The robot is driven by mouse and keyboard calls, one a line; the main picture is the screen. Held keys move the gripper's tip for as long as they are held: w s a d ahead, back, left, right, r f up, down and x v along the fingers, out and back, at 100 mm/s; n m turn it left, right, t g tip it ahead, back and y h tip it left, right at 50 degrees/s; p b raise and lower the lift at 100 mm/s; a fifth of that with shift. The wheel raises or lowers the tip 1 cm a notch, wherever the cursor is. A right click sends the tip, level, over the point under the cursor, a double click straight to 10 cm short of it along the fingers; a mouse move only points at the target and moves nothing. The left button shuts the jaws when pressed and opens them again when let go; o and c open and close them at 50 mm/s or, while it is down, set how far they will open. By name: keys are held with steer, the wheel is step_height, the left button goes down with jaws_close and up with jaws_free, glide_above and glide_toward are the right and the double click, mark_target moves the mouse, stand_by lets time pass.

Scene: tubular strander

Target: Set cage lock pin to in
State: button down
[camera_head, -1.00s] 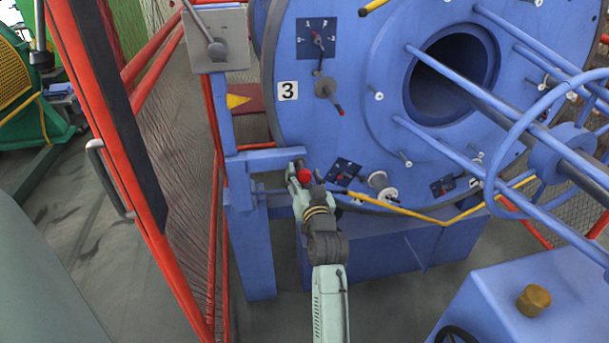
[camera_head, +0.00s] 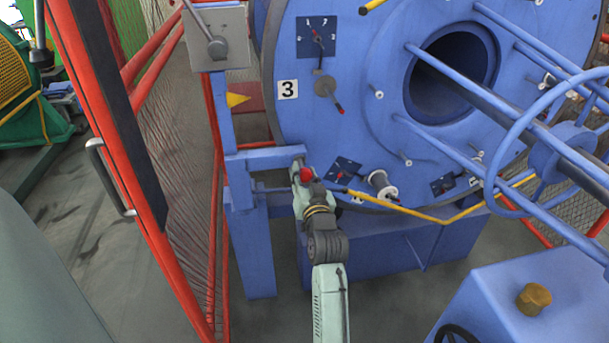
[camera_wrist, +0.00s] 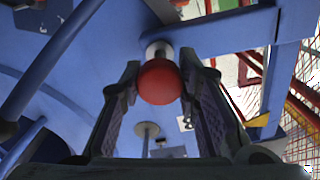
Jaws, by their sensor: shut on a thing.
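The cage lock pin shows as a red ball knob (camera_head: 306,174) on a short metal shaft, at the end of the blue bracket beside the rim of the big blue cage disc (camera_head: 350,110). My gripper (camera_head: 301,168) is at the knob. In the wrist view the red knob (camera_wrist: 158,82) sits between the two dark fingers of my gripper (camera_wrist: 159,72), which are shut on it. Its silver shaft runs behind it to the blue bracket bar (camera_wrist: 220,32). The far end of the pin is hidden.
A red mesh guard door (camera_head: 150,190) stands left of my arm. A yellow bar (camera_head: 400,208) crosses the lower disc near my gripper. A blue box with a brass cap (camera_head: 533,299) is at lower right. Blue tubes (camera_head: 460,85) extend from the disc toward the right.

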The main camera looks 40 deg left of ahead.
mark_target(302, 167)
steer(key=x, duration=0.3)
steer(key=shift+w+a, duration=0.1)
steer(key=shift+w, duration=0.05)
steer(key=shift+r, duration=0.1)
steer(key=c, duration=1.2)
jaws_free()
steer(key=v, duration=1.2)
